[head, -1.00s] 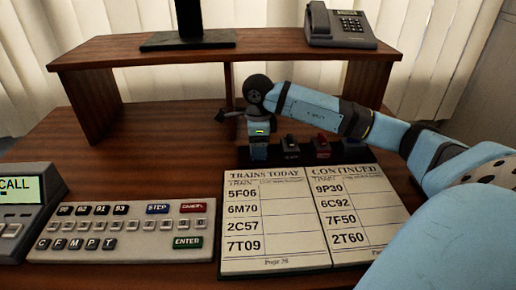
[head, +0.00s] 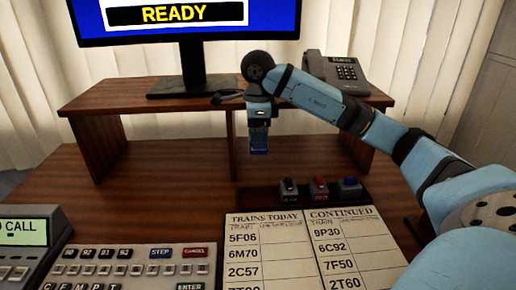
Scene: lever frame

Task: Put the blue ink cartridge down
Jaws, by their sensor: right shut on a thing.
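The blue ink cartridge (head: 259,143) is a small upright blue block with a pale label. It hangs from my right gripper (head: 259,126), which is shut on it and points down. The cartridge is in the air in front of the shelf, above the left end of a dark tray (head: 256,198). The tray holds a black item (head: 289,187), a red item (head: 320,187) and another blue item (head: 349,185); its left end is bare. My left gripper is not in view.
Behind stands a wooden shelf (head: 100,100) with a monitor (head: 180,70) and a telephone (head: 336,72) on it. An open train book (head: 310,250), a keypad (head: 130,258) and a display unit (head: 25,225) lie in front. The desk left of the tray is clear.

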